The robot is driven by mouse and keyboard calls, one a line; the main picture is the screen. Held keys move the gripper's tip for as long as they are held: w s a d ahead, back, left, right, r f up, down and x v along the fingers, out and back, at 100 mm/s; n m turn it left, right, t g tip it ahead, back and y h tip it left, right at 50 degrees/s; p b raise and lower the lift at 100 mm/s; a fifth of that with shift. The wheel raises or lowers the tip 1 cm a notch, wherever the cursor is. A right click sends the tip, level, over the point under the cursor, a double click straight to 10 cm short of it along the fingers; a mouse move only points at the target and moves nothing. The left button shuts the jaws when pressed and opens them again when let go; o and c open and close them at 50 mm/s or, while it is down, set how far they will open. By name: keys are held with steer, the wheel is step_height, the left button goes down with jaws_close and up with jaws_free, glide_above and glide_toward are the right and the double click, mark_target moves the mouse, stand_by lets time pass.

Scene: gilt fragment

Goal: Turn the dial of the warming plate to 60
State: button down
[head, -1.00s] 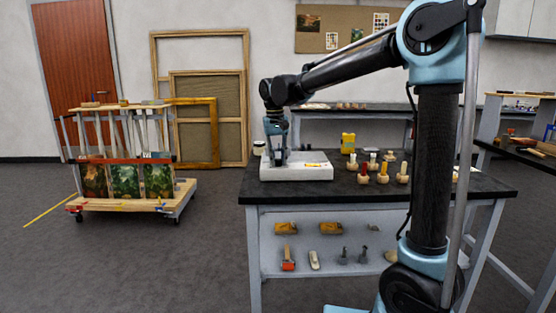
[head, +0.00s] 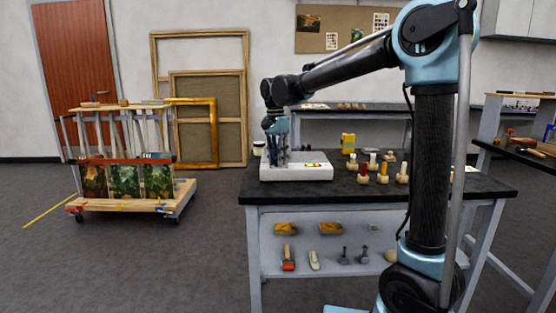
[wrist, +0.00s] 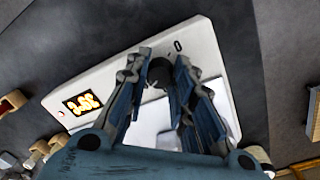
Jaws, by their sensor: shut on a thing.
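The warming plate (head: 310,174) is a white box at the left end of the black workbench. Its lit display (wrist: 82,103) shows orange digits that I cannot read surely. The dial (wrist: 157,73) is a small dark knob on the plate's top, near a printed "0". My gripper (wrist: 160,66) points down over the plate, with a finger on either side of the dial, shut on it. The fingers hide part of the dial, so I cannot see its pointer. In the head view my gripper (head: 276,158) stands at the plate's left part.
A cart with pictures (head: 128,192) stands apart on the left.

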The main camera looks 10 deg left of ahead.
steer(key=shift+m, duration=0.4)
steer(key=c, duration=1.3)
jaws_free()
steer(key=shift+c, duration=0.2)
steer(key=shift+w+a+r, duration=0.1)
steer(key=shift+w+r, duration=0.05)
steer(key=shift+r, duration=1.85)
steer(key=shift+w+a+r, duration=0.1)
steer(key=shift+r, duration=1.85)
